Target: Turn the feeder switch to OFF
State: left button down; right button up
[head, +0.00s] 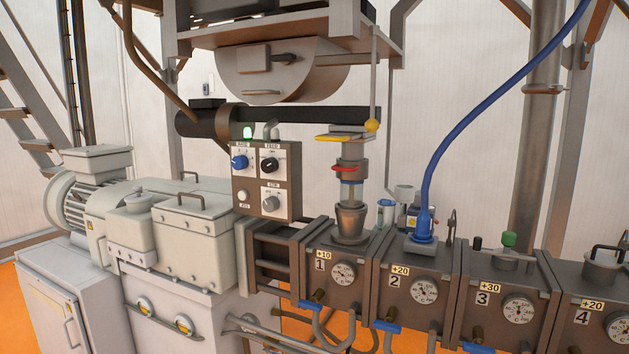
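A brown control panel (287,188) stands left of the middle in the head view. On it, a blue knob (239,162) is at upper left and a black knob (268,165) at upper right. The small label over the black knob seems to read FEED, so it looks like the feeder switch. Its exact pointer setting is too small to read. A grey knob (269,202) is at lower right and a white round button (243,196) at lower left. A green lamp (248,133) glows on top beside a grey, unlit one (271,131). Neither of my grippers is in view.
Grey machinery (170,225) stands left of the panel. Dark barrel blocks (415,290) with gauges run to the right. A feed column (350,205) with a red ring stands right of the panel, and a black tube (320,115) passes above. The space before the panel looks clear.

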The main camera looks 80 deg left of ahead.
aim_at(270, 164)
jog(key=j+u, duration=0.15)
jog(key=u, duration=2.75)
jog(key=j, duration=0.1)
